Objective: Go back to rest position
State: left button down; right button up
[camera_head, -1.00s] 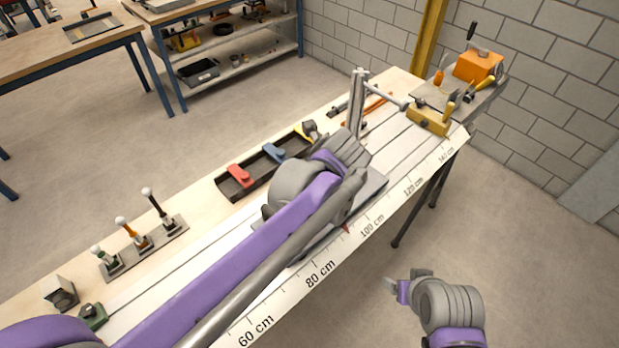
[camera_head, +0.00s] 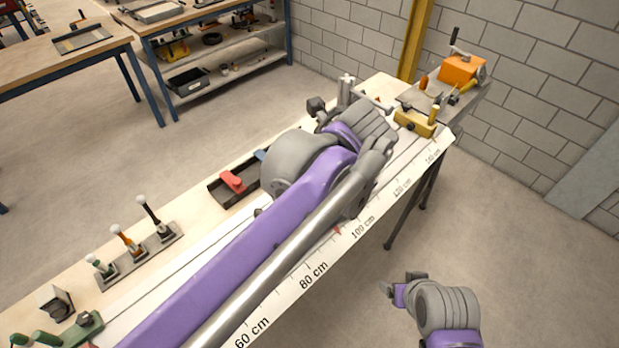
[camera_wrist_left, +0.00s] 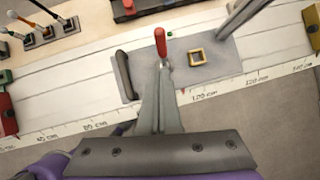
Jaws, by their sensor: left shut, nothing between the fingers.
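My left gripper (camera_wrist_left: 163,70) is shut and empty in the left wrist view. Its fingertips overlap the base of a small red-handled tool (camera_wrist_left: 160,43) in the picture; whether they touch cannot be told. Below is a grey plate (camera_wrist_left: 222,70) with a black handle (camera_wrist_left: 124,75) and a yellow square ring (camera_wrist_left: 198,57). In the head view my left arm reaches over the bench from the lower left, and its fingers cannot be made out. My right gripper (camera_head: 388,289) hangs over the floor, right of the bench; its finger opening is too small to read.
The long bench (camera_head: 300,283) carries a cm scale along its front edge. A rack of levers (camera_head: 140,254), a dark tray with a red clip (camera_head: 232,181), an upright metal post (camera_head: 345,90) and a yellow block (camera_head: 414,124) stand on it. Floor in front is free.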

pick_arm(q)
jog(key=shift+s+d+r, duration=0.1)
jog(key=shift+s+r, duration=0.15)
jog(key=shift+r, duration=0.1)
dwell(0.3)
jog(key=s+a+f+n+h, duration=0.1)
jog(key=s+a+f+n, duration=0.4)
jog(key=n, duration=0.4)
jog(key=s+a+f+n+h, duration=0.1)
jog(key=s+a+f+n, duration=0.4)
jog(key=n, duration=0.5)
jog(key=s+a+f+n+h, duration=0.1)
jog(key=s+a+f+n, duration=0.4)
jog(key=f+n, duration=0.3)
jog(key=shift+s+a+f+n+h, duration=0.15)
jog(key=shift+a+n+h, duration=0.15)
jog(key=shift+a+n, duration=0.35)
